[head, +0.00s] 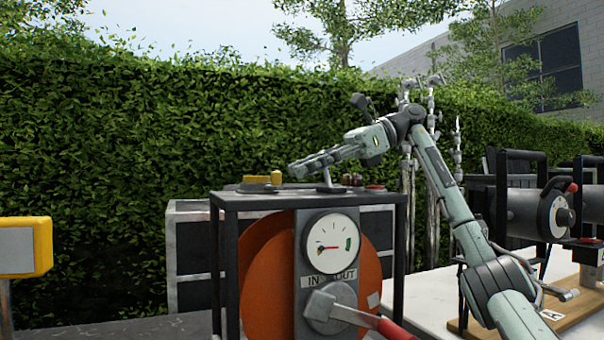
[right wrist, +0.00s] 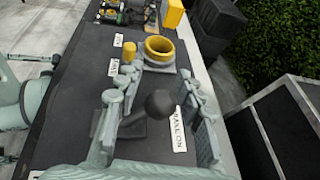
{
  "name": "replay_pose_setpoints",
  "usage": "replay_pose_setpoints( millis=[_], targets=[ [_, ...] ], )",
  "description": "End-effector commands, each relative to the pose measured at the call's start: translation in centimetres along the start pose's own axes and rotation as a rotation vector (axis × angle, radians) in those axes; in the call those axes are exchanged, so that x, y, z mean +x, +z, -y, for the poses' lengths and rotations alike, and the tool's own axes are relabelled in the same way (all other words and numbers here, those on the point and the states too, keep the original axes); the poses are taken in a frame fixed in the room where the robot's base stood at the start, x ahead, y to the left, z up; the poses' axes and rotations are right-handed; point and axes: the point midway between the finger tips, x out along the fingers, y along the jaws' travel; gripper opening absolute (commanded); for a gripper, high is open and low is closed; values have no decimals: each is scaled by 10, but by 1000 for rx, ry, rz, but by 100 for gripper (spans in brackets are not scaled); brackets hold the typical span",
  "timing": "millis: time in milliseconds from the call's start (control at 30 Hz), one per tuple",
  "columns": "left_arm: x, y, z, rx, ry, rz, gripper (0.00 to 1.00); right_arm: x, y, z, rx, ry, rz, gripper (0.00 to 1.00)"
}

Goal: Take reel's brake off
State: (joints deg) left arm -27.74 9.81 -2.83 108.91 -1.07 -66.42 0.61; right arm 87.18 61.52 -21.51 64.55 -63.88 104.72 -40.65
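The reel is an orange disc (head: 262,285) in a dark frame (head: 222,240), with a round gauge (head: 330,243) and an IN/OUT plate on its front. In the right wrist view, a lever with a dark ball knob (right wrist: 160,103) stands on the dark top, beside a white label (right wrist: 179,130) that seems to read BRAKE ON, its start partly hidden. My right gripper (head: 300,168) is over the frame's top in the head view. In the right wrist view its fingers (right wrist: 158,125) are spread, one on each side of the knob, with gaps showing. My left gripper is not in view.
A crank with a red grip (head: 395,329) sticks out below the gauge. A yellow ring (right wrist: 160,48) stands on the top beyond the knob. A yellow block-like thing (head: 25,248) is at far left. Other machinery (head: 535,212) stands at right. A hedge closes the back.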

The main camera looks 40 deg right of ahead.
Motion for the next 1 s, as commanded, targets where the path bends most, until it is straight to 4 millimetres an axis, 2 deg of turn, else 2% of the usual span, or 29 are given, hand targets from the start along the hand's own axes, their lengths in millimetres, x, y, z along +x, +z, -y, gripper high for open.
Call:
replay_pose_setpoints(
  millis=[333,600,667,1000],
  targets=[
    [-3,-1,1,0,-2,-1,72,6,1,0,0,-1,2,38],
    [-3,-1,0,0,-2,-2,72,6,1,0,0,-1,2,6],
    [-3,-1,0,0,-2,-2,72,6,1,0,0,-1,2,0],
    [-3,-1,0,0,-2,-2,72,6,0,0,0,-2,2,0]
  ],
)
